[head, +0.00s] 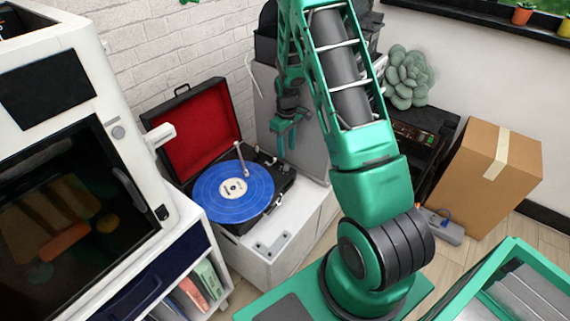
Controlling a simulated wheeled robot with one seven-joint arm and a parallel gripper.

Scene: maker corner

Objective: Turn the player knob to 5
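The record player (283,178) is an open black case with a red-lined lid (195,135). It stands on a white cabinet at centre left, with a blue record (213,187) on its platter and a pale tonearm (243,160) at the record's right side. My gripper (284,150) is green and points down over the back right part of the player. It is small here, and I cannot tell its finger gap or whether it touches the player. I cannot make out the knob or its marks; the gripper may hide it.
A large white machine (118,132) with a dark window stands close on the left. The white cabinet top (290,232) is bare in front of the player, apart from a small grey plate (271,244). A cardboard box (480,180) and a grey power strip (445,228) are on the right.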

